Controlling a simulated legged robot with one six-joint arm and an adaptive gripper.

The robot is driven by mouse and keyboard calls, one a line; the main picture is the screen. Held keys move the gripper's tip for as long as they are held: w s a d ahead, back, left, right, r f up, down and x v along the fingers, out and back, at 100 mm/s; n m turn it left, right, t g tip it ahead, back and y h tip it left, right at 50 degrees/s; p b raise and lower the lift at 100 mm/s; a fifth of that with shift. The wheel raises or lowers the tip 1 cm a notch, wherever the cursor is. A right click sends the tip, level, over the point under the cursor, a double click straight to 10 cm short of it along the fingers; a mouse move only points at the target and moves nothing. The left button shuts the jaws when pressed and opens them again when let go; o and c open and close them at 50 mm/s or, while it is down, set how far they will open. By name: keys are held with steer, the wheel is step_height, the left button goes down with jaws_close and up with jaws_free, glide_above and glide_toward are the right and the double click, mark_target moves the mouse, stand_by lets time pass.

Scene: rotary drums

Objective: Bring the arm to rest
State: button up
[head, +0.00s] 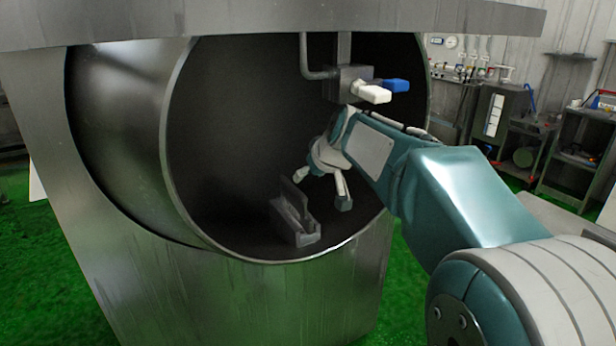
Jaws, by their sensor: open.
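My gripper (322,186) is at the end of my teal and white arm, which reaches from the lower right to the mouth of a large metal drum (120,130). The gripper is open, with its fingers spread and pointing down. I see nothing between them. Below and left of it, a grey bracket-like block (296,222) sits near the drum's lower front rim. The gripper appears apart from the block, but the depth between them is hard to tell. Part of the gripper is hidden behind my arm.
A grey box (346,82) with a white handle (374,94) and a blue handle (395,85) hangs at the drum's upper right, just above my forearm. A metal ledge (260,18) runs overhead. Shelves and a cart (500,120) stand at the back right. Green floor shows on both sides.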

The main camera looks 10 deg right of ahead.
steer(key=s+f+m+g+h, duration=0.1)
steer(key=s+f, duration=0.2)
steer(key=s, duration=0.8)
steer(key=s+d+f+m+g+h, duration=0.1)
steer(key=s+f, duration=0.3)
steer(key=s, duration=0.7)
steer(key=s+d+f+m+g, duration=0.1)
steer(key=s+f, duration=0.3)
steer(key=s, duration=0.8)
steer(key=shift+f+m+h, duration=0.2)
steer(key=shift+m+h, duration=0.1)
steer(key=shift+h, duration=0.1)
